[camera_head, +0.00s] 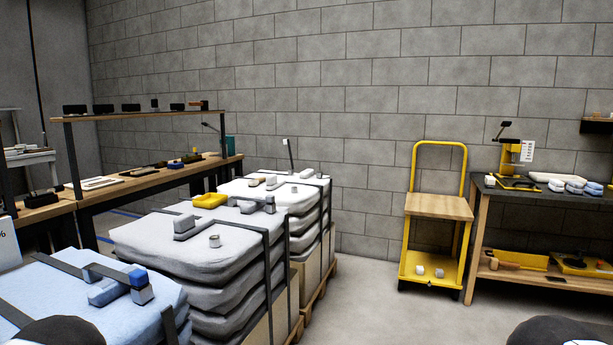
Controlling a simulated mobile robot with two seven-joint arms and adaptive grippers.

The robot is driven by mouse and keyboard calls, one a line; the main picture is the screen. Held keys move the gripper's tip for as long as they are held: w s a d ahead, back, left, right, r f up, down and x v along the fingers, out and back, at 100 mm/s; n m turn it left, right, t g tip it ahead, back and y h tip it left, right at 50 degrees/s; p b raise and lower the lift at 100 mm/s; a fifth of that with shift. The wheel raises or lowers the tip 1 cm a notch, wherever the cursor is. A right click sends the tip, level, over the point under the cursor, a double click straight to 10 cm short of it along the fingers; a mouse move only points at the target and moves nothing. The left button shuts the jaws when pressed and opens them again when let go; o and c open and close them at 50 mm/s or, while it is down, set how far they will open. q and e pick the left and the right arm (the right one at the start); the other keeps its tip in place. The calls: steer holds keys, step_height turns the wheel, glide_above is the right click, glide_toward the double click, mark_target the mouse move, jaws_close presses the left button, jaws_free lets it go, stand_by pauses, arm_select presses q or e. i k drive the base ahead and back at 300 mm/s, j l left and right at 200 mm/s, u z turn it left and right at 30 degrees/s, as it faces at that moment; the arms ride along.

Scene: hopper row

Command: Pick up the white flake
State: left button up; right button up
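No piece can be told for certain as the white flake. Two small whitish lumps, a left one (420,270) and a right one (439,272), sit on the low deck of a yellow cart (465,172). Pale blocks also lie on the stacked sacks, among them a grey block (186,232) and a small grey cup-like piece (214,241). Neither of my grippers is in view. Only dark rounded parts, likely mine, show at the bottom left and bottom right corners.
Stacks of blue sacks (40,280), grey sacks (140,240) and white sacks (305,200) fill the left and middle. A dark-topped workbench (540,196) stands right. Open floor (370,310) lies between the stacks and cart.

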mark_target(306, 174)
steer(key=i+l+z, duration=0.35)
steer(key=i, duration=0.7)
steer(key=i+l+z, duration=0.1)
steer(key=i+z, duration=0.3)
steer(key=i, duration=0.6)
